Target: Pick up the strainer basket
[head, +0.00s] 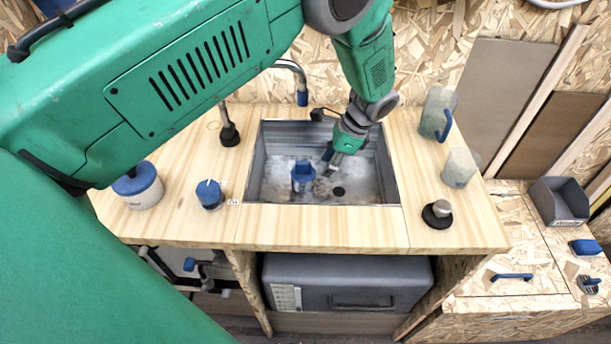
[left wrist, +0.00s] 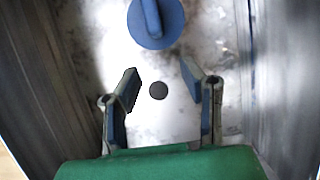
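The strainer basket (head: 303,177) appears to be the blue round piece standing in the sink (head: 268,190). In the left wrist view, the strainer basket (left wrist: 168,25) shows as a blue disc with a raised bar handle, cut off by the top edge. My left gripper (head: 331,162) reaches down into the sink, to the right of the basket. My right gripper is not in view.
The sink walls stand close around my left gripper. A faucet (head: 294,66) stands behind the sink. Blue-lidded containers (head: 146,194) (head: 209,196) are left of it. A clear jug (head: 436,112), a clear cup (head: 458,168) and a dark-based knob (head: 437,217) are right.

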